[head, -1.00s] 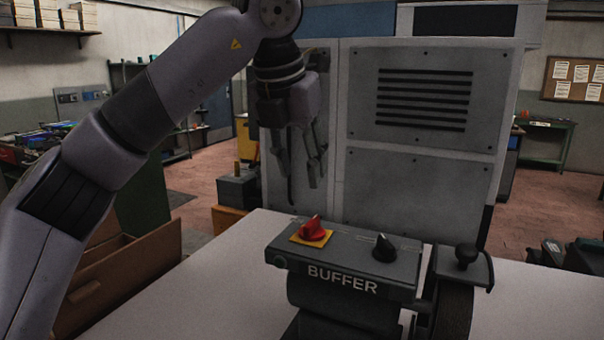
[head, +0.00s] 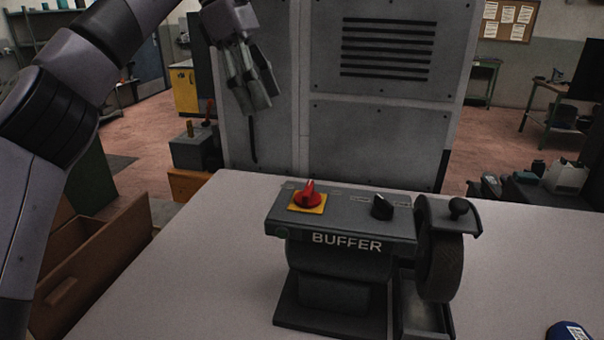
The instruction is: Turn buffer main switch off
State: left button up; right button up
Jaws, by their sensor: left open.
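The dark grey buffer (head: 340,262) stands on the light table, with the word BUFFER on its front. Its main switch, a red rotary knob (head: 308,197) on a yellow plate (head: 294,207), is on the left of the top panel. A black knob (head: 382,207) sits to its right, and the buffing wheel (head: 438,262) is at the right end. My left gripper (head: 257,108) is open and empty, fingers pointing down, above and behind the red knob and clear of it. My right gripper is not in view.
A large grey cabinet (head: 375,135) stands behind the table. The table top (head: 200,270) is clear left of the buffer. A blue-and-white object (head: 570,331) lies at the lower right. A brown open box (head: 95,275) is at the left.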

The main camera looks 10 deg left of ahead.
pick_arm(q)
jog(key=b, duration=0.3)
send_near(307, 187)
jog(key=p+x, duration=0.1)
jog(key=x, duration=0.7)
jog(key=shift+d+f, duration=0.15)
jog(key=shift+f, duration=0.2)
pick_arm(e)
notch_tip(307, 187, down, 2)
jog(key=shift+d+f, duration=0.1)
pick_arm(q)
jog(key=c, duration=1.1)
jog(key=shift+c, duration=0.2)
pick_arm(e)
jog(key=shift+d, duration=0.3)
